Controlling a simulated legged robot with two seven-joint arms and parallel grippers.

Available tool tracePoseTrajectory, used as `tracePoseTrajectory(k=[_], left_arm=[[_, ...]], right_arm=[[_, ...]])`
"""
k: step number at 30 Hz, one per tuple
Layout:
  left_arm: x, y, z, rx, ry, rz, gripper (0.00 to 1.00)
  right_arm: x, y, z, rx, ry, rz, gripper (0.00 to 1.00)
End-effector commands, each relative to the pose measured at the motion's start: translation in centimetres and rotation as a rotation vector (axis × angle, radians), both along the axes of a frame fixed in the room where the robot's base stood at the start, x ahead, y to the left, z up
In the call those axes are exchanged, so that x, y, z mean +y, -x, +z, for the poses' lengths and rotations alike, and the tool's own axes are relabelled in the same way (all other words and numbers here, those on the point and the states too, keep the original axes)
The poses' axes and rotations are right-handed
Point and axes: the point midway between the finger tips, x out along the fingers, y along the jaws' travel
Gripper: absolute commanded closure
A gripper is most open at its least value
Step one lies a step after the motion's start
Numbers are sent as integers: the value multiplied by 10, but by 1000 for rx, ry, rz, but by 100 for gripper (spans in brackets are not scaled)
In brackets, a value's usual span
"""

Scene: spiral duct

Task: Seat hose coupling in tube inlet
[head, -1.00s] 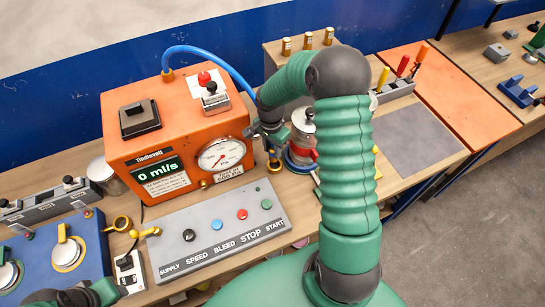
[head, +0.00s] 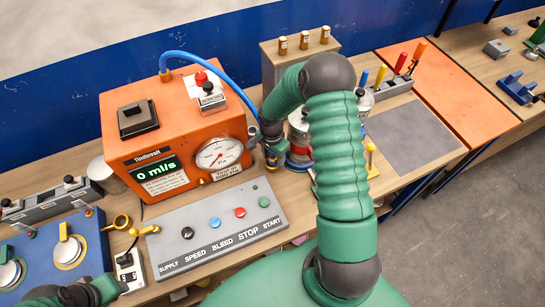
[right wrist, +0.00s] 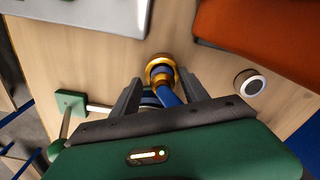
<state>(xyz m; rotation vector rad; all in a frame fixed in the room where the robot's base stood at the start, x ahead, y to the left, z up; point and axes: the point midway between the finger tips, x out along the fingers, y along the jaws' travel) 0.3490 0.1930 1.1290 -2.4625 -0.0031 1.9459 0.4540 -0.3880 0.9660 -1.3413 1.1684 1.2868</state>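The blue hose (head: 222,70) arches from the top of the orange box to my right gripper (head: 266,142). In the right wrist view, the gripper fingers (right wrist: 160,95) close around the blue hose end (right wrist: 168,99). A brass ring-shaped piece (right wrist: 160,68) sits just beyond the fingertips, in line with the hose. I cannot tell whether it is the coupling or the inlet, or how deep anything sits. A clear cylinder with a red ring (head: 299,150) stands just right of the gripper, partly behind my arm. My left gripper (head: 112,286) is at the lower left, its fingers unclear.
The orange box (head: 190,112) with gauge and readout stands left of the right gripper. A grey button panel (head: 215,236) lies in front. A grey mat (head: 410,138) lies clear at right. A small round piece (right wrist: 250,82) stands beside the gripper in the wrist view.

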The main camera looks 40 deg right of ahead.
Motion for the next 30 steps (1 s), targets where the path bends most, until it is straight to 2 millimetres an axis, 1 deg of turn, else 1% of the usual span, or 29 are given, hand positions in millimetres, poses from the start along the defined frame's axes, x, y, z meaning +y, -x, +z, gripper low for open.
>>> tracePoseTrajectory(k=[5, 8, 11, 15, 18, 21, 24, 30], left_arm=[[0, 0, 0, 0, 0, 0, 64], [0, 0, -4, 0, 0, 0, 64], [0, 0, -10, 0, 0, 0, 64], [0, 0, -18, 0, 0, 0, 64], [0, 0, -22, 0, 0, 0, 64], [0, 0, -24, 0, 0, 0, 64], [0, 0, -25, 0, 0, 0, 64], [0, 0, -24, 0, 0, 0, 64]], right_arm=[[1, -2, 2, 0, 1, 1, 48], [1, -3, 12, -3, 3, 1, 48], [1, -3, 33, -8, 4, 0, 48], [2, -2, 71, -8, 4, 0, 48], [4, -1, 94, -6, 3, 0, 48], [4, -2, 111, -4, 2, 1, 48], [5, -2, 119, -3, 1, 2, 48], [5, -1, 121, -1, -1, 1, 48]])
